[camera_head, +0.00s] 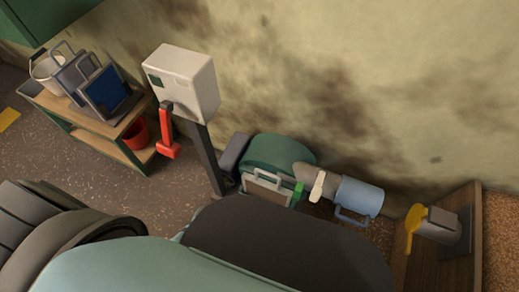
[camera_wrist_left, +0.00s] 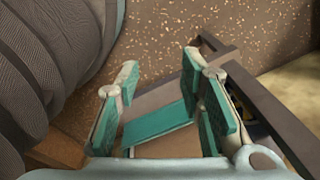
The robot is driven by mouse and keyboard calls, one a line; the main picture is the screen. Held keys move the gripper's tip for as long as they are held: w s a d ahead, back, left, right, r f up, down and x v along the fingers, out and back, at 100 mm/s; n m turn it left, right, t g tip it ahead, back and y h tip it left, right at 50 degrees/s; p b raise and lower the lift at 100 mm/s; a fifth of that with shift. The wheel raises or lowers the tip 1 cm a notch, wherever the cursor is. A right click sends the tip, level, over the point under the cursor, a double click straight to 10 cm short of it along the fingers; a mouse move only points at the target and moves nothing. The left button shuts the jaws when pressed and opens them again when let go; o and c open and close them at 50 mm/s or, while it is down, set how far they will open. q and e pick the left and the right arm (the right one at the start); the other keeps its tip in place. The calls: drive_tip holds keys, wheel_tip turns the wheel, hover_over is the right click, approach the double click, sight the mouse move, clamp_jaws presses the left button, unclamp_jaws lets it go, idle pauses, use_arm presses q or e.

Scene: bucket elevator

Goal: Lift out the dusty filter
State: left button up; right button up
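A brownish, dusty-looking panel with a pale grey frame and handle, which appears to be the dusty filter (camera_head: 268,190), sits in the front of a green rounded housing (camera_head: 280,151) by the wall in the head view. A small bright green piece (camera_head: 298,192) is at its right edge. My left gripper (camera_wrist_left: 165,103) shows only in the left wrist view. Its two teal-padded fingers are wide apart, with no object clearly held between them. A teal strip and a brownish surface lie behind the fingers. The filter is not clearly visible there. My right gripper is not in view.
A shelf (camera_head: 128,154) at left holds a white bucket (camera_head: 45,70), a grey framed piece and a blue-faced framed panel (camera_head: 104,90). A white box (camera_head: 182,82) with a red lever (camera_head: 166,132) stands on a post.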

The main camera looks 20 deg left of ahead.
use_arm(q)
drive_tip(key=w+d+r+m+b, duration=0.15)
drive_tip(key=w+r+m, duration=0.25)
drive_tip(key=w, duration=0.6)
wheel_tip(320, 180, up, 17)
drive_tip(key=m+b, duration=0.2)
drive_tip(key=m, duration=0.8)
hover_over(256, 174)
drive_tip(key=shift+w+a+f+g, duration=0.15)
drive_tip(key=shift+w+f+g, duration=0.05)
drive_tip(key=shift+w+g, duration=0.2)
drive_tip(key=shift+w+m+b, duration=0.1)
drive_tip(key=shift+m+b, duration=0.2)
wheel_tip(256, 174, down, 13)
drive_tip(key=b, duration=0.7)
drive_tip(key=shift+f, duration=0.3)
drive_tip(key=c, duration=0.7)
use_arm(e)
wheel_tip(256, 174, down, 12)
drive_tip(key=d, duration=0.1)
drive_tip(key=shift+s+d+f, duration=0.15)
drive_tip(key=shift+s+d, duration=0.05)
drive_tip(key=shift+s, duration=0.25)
use_arm(q)
clamp_jaws()
